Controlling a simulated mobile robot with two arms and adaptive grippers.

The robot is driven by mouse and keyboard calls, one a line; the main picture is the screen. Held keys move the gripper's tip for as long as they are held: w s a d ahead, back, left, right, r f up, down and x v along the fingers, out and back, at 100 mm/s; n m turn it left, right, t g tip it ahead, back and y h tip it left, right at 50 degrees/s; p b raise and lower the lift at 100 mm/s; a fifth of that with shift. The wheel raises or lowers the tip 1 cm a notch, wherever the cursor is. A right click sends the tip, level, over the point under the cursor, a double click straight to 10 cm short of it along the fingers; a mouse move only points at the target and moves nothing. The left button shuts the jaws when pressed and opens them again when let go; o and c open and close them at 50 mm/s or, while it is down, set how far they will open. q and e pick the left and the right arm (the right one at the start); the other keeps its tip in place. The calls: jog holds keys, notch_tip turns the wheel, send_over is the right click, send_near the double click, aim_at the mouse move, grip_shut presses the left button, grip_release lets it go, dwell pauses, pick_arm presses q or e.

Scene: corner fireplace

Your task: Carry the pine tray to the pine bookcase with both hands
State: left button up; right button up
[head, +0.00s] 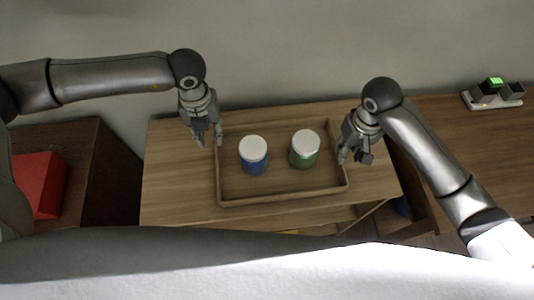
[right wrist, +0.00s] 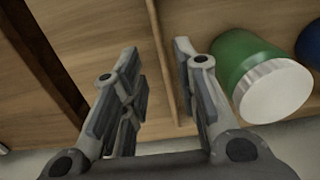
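The pine tray (head: 282,198) rests flat on a light wooden unit (head: 170,190). It holds a blue jar with a white lid (head: 254,158) and a green jar with a white lid (head: 304,150), both upright. My left gripper (head: 208,138) is at the tray's left wall with its fingers apart. My right gripper (head: 352,158) is at the right wall. In the right wrist view, its open fingers (right wrist: 158,95) have the tray wall (right wrist: 163,60) between them, with a gap visible. I cannot tell whether the light unit is the pine bookcase.
A dark wooden unit (head: 100,190) with a red box (head: 40,185) stands at the left. A brown wooden surface (head: 450,145) at the right carries a small pale holder with dark and green blocks (head: 492,95). A wall is close behind the tray.

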jog(key=shift+r, duration=2.15)
